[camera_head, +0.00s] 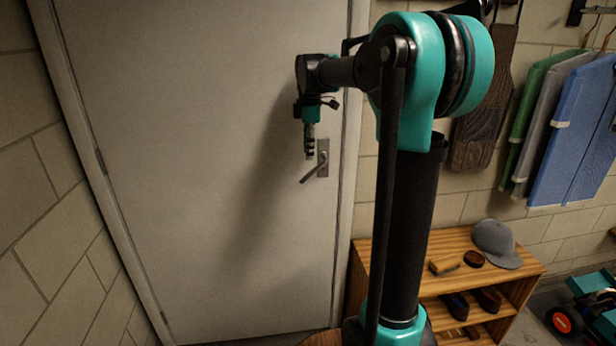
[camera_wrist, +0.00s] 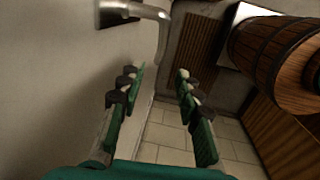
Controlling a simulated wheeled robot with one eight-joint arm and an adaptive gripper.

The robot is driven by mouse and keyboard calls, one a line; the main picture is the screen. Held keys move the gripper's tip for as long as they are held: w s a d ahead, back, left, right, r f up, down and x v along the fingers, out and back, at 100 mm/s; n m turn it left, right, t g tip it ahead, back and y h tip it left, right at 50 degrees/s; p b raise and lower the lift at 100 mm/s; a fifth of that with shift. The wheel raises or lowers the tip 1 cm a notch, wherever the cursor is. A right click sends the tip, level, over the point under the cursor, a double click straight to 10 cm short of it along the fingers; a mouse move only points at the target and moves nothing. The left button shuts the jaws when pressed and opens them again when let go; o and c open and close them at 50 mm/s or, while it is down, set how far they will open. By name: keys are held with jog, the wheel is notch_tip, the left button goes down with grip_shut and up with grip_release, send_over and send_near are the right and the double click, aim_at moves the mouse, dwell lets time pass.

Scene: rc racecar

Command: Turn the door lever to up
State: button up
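The grey door (camera_head: 200,150) fills the left of the head view and looks closed. Its metal lever (camera_head: 312,173) sits on a dark plate (camera_head: 323,157) near the door's right edge and slants down to the left. My gripper (camera_head: 309,156) hangs pointing down, just above the lever in that view; how far it is from the door is hard to tell there. In the wrist view my gripper (camera_wrist: 159,76) has its two green fingers spread, with nothing between them. The curved lever (camera_wrist: 148,11) lies beyond the fingertips at the top, apparently not touched by them.
A wooden shelf (camera_head: 530,268) with a grey cap (camera_head: 495,243) and shoes stands right of the door. The wrist view shows a wooden barrel (camera_wrist: 268,50) at upper right and tiled floor (camera_wrist: 165,137).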

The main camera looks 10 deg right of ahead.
aim_at(308, 176)
jog(key=f, duration=0.3)
jog(key=w+f, duration=0.1)
jog(key=f, duration=0.6)
jog(key=shift+w+f, duration=0.15)
jog(key=shift+f, duration=0.15)
grip_shut()
